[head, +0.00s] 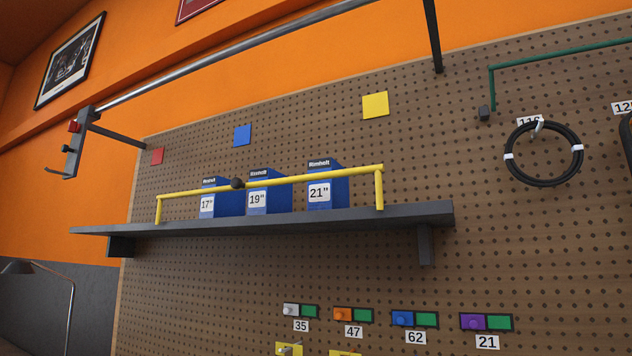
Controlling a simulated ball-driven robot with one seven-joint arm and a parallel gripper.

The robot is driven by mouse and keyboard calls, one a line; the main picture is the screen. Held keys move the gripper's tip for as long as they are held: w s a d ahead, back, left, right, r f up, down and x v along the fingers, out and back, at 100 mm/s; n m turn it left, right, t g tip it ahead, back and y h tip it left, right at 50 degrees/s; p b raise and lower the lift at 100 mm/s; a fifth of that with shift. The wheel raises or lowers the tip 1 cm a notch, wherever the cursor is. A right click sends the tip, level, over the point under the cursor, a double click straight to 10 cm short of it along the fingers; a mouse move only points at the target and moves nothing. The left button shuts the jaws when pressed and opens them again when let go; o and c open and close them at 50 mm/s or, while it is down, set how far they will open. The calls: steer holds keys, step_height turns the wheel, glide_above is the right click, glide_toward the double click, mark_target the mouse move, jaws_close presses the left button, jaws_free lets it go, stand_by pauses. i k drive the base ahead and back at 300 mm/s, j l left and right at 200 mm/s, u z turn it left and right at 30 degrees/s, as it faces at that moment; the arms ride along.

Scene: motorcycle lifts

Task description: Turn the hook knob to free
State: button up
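A grey hook carriage (75,150) hangs at the left end of a steel rail, high on the left of the head view. Its lower end has a thin hook (54,171) pointing left. A small red part (74,126) sits on the carriage's upper left side and looks like the knob; it is too small to tell how it is turned. No part of my gripper shows.
The steel rail (215,58) runs up to the right along the wall. Below it, a grey shelf (400,216) with a yellow guard bar (285,181) holds blue boxes (329,186). A black cable coil (543,183) hangs on the pegboard (450,130) at right.

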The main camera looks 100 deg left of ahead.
mark_target(74, 128)
steer(key=j+u, duration=0.1)
steer(key=u, duration=1.95)
